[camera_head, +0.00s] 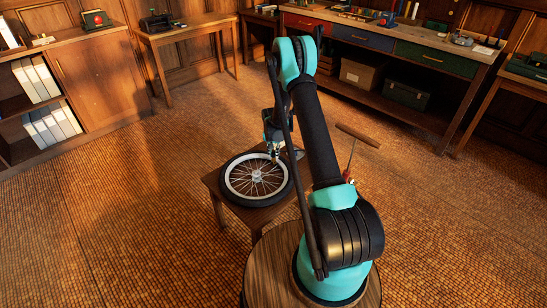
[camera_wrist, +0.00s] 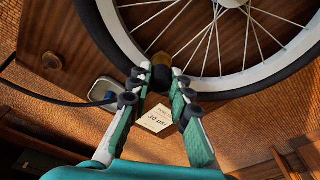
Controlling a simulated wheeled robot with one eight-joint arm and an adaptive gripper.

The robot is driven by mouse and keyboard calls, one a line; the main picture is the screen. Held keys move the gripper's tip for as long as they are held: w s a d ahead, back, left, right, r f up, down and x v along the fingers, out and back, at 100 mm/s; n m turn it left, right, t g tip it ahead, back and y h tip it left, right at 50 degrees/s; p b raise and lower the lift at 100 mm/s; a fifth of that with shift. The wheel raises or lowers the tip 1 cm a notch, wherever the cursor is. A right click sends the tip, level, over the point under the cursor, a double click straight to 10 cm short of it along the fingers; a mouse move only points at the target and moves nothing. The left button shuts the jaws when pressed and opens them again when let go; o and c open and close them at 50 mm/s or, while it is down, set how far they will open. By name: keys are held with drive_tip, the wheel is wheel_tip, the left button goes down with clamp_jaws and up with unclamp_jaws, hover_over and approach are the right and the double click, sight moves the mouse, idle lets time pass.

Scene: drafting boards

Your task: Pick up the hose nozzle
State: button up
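A small black piece with a brass-coloured end (camera_wrist: 160,62), which looks like the hose nozzle, is between my gripper's fingertips in the wrist view, by the wheel's tyre. My gripper (camera_wrist: 160,76) has one finger on each side of it. I cannot tell whether the fingers touch it. In the head view my gripper (camera_head: 275,154) points down at the far edge of the wheel, and the nozzle cannot be made out. A black hose (camera_wrist: 45,97) runs from the left to a grey rounded piece (camera_wrist: 103,89) beside the left finger; its further course is hidden.
A spoked wheel with a black tyre (camera_head: 231,193) lies on a small wooden table (camera_head: 213,181). A card reading "30 psi" (camera_wrist: 156,119) lies below the fingertips. The floor at left is clear.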

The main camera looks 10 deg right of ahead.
clamp_jaws()
wheel_tip(320, 180, up, 20)
idle(0.5)
idle(0.5)
drive_tip(key=shift+r, duration=0.95)
drive_tip(key=s+d, duration=0.1)
drive_tip(key=d, duration=2)
drive_tip(key=shift+s+d, duration=0.2)
drive_tip(key=shift+s, duration=0.2)
idle(0.4)
